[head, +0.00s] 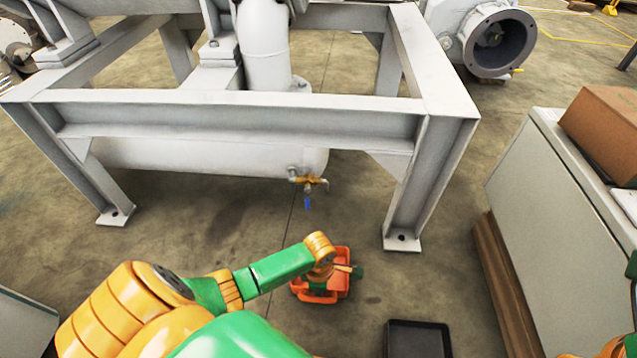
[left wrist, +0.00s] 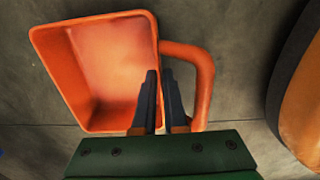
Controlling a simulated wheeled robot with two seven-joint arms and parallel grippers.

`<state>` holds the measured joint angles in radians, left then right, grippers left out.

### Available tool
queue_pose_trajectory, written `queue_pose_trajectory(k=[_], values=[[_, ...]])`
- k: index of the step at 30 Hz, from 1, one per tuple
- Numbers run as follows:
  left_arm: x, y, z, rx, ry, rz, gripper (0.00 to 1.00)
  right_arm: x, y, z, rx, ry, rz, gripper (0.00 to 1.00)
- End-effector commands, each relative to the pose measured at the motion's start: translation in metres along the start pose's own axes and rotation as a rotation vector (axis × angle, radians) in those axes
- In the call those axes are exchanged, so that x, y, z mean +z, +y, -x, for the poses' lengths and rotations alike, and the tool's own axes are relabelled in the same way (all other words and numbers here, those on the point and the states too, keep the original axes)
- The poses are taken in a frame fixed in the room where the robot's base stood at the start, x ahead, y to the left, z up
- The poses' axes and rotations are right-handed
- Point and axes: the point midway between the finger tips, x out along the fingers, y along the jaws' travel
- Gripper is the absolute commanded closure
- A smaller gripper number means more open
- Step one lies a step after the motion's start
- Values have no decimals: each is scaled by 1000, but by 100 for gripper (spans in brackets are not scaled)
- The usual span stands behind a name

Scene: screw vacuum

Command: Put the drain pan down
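The orange drain pan (head: 342,288) is low over or on the floor in the head view, below and in front of the drain valve (head: 309,181). I cannot tell whether it touches the floor. In the left wrist view the pan (left wrist: 112,65) looks empty, with a looped handle (left wrist: 207,75) at its right. My left gripper (left wrist: 160,75) has its fingers close together at the pan's handle side, with a narrow gap, and appears shut on it. The exact contact is hidden. My right gripper is out of view; only bits of that arm show at the right edge.
A grey steel frame (head: 250,105) carries a horizontal tank (head: 210,158), with a frame foot (head: 402,243) right of the pan. A black tray (head: 418,340) lies on the floor at the bottom. A grey cabinet (head: 545,220) stands at the right with a cardboard box (head: 605,130) on top.

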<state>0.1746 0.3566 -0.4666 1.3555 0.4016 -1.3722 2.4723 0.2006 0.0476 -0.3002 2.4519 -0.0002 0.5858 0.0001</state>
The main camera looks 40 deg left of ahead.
Motion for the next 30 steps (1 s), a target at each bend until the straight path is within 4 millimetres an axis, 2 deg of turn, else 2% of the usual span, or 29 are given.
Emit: queue_pose_trajectory(k=[1, 2, 11, 14, 20, 27, 30], values=[[0, 0, 0, 0, 0, 0, 74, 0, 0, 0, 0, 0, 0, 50], [0, 0, 0, 0, 0, 0, 66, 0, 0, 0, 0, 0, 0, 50], [0, 0, 1, 0, 0, -1, 66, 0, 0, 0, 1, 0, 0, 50], [0, 0, 10, 0, 0, -1, 66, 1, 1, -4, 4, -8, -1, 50], [0, 0, 42, 0, 0, 0, 66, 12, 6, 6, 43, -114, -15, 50], [0, 0, 97, -1, -1, -1, 66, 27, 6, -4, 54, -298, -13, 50], [1, 0, 114, 0, -2, 0, 66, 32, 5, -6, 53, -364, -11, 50]])
